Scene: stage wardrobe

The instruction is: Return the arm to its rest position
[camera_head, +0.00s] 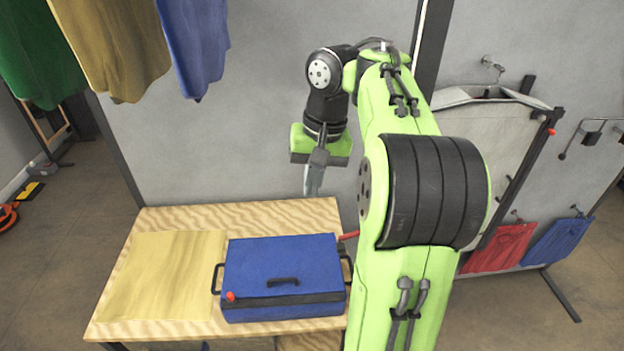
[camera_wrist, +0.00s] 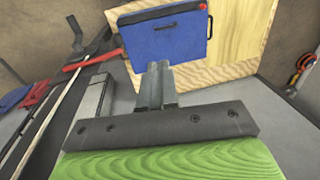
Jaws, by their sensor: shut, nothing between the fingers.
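My gripper (camera_head: 314,180) hangs from my raised green and black arm, above the back edge of the wooden table (camera_head: 270,217) in the head view. Its fingers point down and are shut with nothing between them. In the wrist view the gripper (camera_wrist: 157,90) also shows shut and empty, with the blue case behind its fingertips. The closed blue case (camera_head: 282,262) lies on the table, in front of and below the gripper, apart from it. My upper arm hides part of the table's right side.
A yellow cloth (camera_head: 165,275) lies flat on the table, left of the case. Green (camera_head: 38,50), yellow (camera_head: 118,45) and blue (camera_head: 194,42) garments hang at upper left. Red (camera_head: 500,247) and blue (camera_head: 557,242) cloths hang at right. A grey wall stands behind the table.

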